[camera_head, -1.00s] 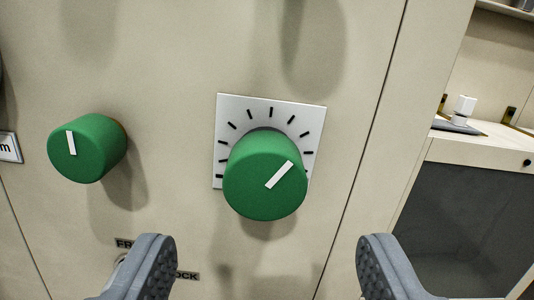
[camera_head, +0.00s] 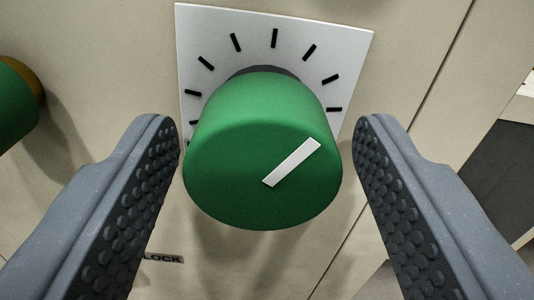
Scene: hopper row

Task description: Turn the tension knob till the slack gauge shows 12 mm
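A green knob (camera_head: 245,165) with a white pointer line (camera_head: 291,162) stands out from a white dial plate (camera_head: 225,25) with black tick marks. The pointer slants to the upper right. My gripper (camera_head: 265,140) is open, with one ridged grey finger on each side of the knob. The left fingertip is very close to the knob's left side; I cannot tell whether it touches. The right fingertip shows a small gap to the knob. No slack gauge reading is in view, and no label shows which knob this is.
A second green knob (camera_head: 14,105) is partly in view at the left edge. A label ending in "LOCK" (camera_head: 163,259) sits low on the beige panel (camera_head: 110,60), partly hidden by my left finger. A panel seam and a dark opening (camera_head: 505,185) lie to the right.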

